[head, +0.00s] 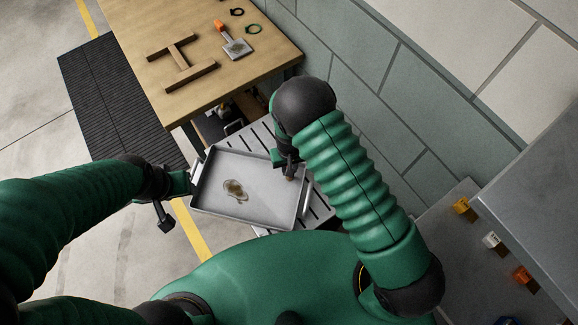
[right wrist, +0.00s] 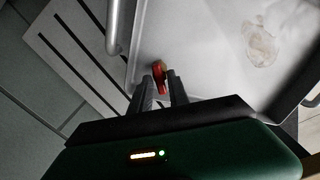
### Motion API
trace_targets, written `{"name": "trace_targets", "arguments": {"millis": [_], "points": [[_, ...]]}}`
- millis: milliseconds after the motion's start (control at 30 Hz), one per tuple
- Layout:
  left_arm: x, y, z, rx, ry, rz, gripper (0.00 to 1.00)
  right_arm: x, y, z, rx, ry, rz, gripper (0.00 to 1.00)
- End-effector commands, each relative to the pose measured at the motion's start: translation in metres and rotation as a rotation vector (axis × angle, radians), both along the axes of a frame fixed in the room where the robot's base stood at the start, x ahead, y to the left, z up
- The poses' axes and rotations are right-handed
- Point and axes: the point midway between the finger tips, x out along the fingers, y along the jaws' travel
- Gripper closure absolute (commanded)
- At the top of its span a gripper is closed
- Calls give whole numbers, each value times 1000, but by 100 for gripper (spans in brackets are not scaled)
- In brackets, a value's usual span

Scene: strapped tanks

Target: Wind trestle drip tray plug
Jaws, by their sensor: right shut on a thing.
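The grey drip tray (head: 270,187) lies above a slatted stand, with a brown stain (head: 236,189) on its floor. Its upright handles show at the left and right ends. The small red plug (right wrist: 160,80) with a brass-coloured part sits at the tray's edge in the right wrist view. My right gripper (right wrist: 164,88) is shut on the plug, its fingers on either side of it. In the head view my right gripper (head: 290,170) is over the tray's right part. My left gripper (head: 191,180) is at the tray's left handle; its jaws are too hidden to read.
The slatted stand (head: 318,207) is beneath the tray. A wooden table (head: 140,45) behind holds an H-shaped wooden piece (head: 181,62), an orange-handled scraper (head: 236,46) and rings. A block wall (head: 350,60) stands at right, and a grey bench (head: 540,190) at lower right.

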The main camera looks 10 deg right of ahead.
Motion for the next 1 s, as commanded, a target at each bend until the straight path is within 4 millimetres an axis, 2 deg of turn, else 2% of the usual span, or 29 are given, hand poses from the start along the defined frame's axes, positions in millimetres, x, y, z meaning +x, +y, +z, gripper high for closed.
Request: {"name": "trace_targets", "arguments": {"millis": [200,500,1000], "points": [[0,0,5,0,0,0,51,0,1,1,1,0,-192,100],[0,0,8,0,0,0,51,0,1,1,1,0,-390,100],[0,0,10,0,0,0,51,1,1,0,1,-1,-494,100]]}}
